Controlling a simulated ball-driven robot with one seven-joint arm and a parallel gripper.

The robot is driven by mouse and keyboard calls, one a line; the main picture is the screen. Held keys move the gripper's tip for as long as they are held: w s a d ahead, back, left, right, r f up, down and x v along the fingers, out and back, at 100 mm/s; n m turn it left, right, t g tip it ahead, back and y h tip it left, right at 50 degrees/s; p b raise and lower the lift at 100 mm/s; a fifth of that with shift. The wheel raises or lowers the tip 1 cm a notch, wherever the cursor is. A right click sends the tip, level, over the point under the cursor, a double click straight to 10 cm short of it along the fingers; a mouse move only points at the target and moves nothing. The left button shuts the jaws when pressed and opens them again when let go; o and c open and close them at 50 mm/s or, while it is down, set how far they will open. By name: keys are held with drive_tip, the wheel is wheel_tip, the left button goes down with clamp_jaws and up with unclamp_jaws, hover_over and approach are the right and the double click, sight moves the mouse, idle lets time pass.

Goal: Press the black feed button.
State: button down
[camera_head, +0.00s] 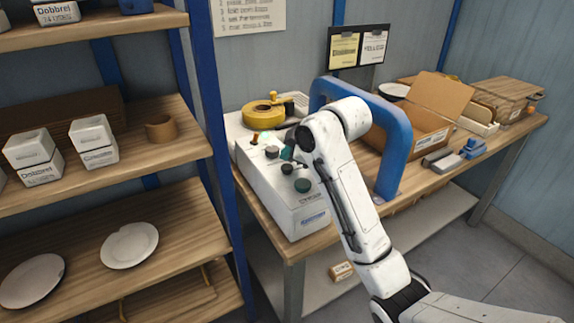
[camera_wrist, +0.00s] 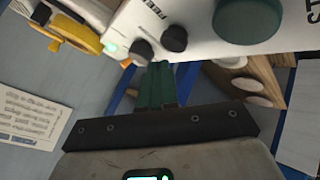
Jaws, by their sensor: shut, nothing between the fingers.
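The white machine (camera_head: 300,208) stands on the wooden bench with a row of controls on top. Two round black buttons sit mid-row: the rear one (camera_head: 271,152), also in the wrist view (camera_wrist: 142,50), and the front one (camera_head: 287,169), also there (camera_wrist: 174,38). Lettering starting "FEE" shows near them in the wrist view; which button it labels I cannot tell. My gripper (camera_wrist: 162,67) is shut and empty, its green fingertips close to both black buttons; contact cannot be told. In the head view my gripper (camera_head: 289,152) is partly hidden by my wrist.
A large green button (camera_wrist: 248,20) and an orange knob (camera_head: 255,138) flank the black ones. A yellow tape roll (camera_head: 263,114) lies behind. A blue arch (camera_head: 395,150) and open cardboard box (camera_head: 425,115) stand to the right. A shelf with white plates (camera_head: 129,245) is at left.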

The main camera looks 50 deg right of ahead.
sight(289, 168)
drive_tip(key=shift+r+p, duration=2.4)
drive_tip(key=shift+r, duration=0.15)
drive_tip(key=s+a+f+m+g+y, duration=0.1)
drive_tip(key=s+a+f+m, duration=0.2)
drive_tip(key=s+a+f, duration=0.35)
drive_tip(key=s+a+f+m+g, duration=0.15)
drive_tip(key=s+a+f, duration=0.25)
drive_tip(key=a+f, duration=0.55)
drive_tip(key=s+f+m+g, duration=0.1)
drive_tip(key=s+f+g, duration=0.1)
drive_tip(key=s, duration=0.5)
drive_tip(key=s+f+m+g, duration=0.1)
drive_tip(key=s+f, duration=0.4)
drive_tip(key=s, duration=0.3)
drive_tip(key=s+a+f+m+g, duration=0.1)
drive_tip(key=s+f, duration=0.3)
drive_tip(key=s, duration=0.4)
drive_tip(key=shift+s+f+m+g+h, duration=0.25)
drive_tip(key=shift+m+g, duration=0.3)
drive_tip(key=shift+g, duration=0.3)
drive_tip(key=shift+w+a, duration=0.1)
